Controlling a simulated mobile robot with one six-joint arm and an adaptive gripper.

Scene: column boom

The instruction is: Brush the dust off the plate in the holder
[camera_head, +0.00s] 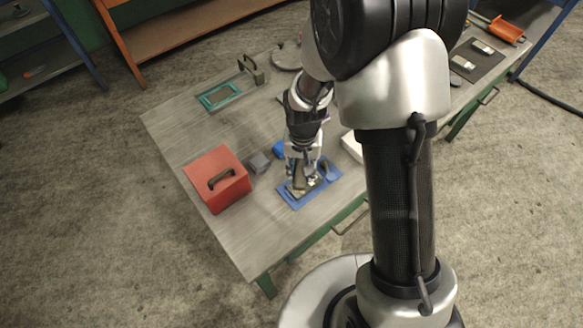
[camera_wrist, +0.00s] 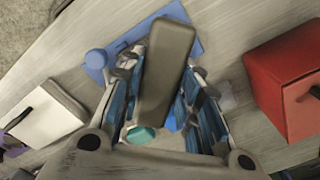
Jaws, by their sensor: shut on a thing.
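The blue holder (camera_head: 296,205) lies flat near the table's front edge, below my gripper. Part of it shows in the wrist view (camera_wrist: 127,40), behind the held brush. My gripper (camera_head: 302,178) points down over the holder, its fingers shut on a long grey-brown block, the brush (camera_wrist: 166,65). In the wrist view the brush runs lengthwise between the two fingers of my gripper (camera_wrist: 165,95). Its bristles do not show. The plate in the holder is mostly hidden by the gripper and brush. I cannot make out dust or tell whether the brush touches the plate.
A red box (camera_head: 207,189) with a dark handle stands left of the holder, with a small grey block (camera_head: 260,162) between. A white box (camera_head: 352,146) is close on the right. A teal-framed tray (camera_head: 203,101) lies farther back. The table's left side is largely clear.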

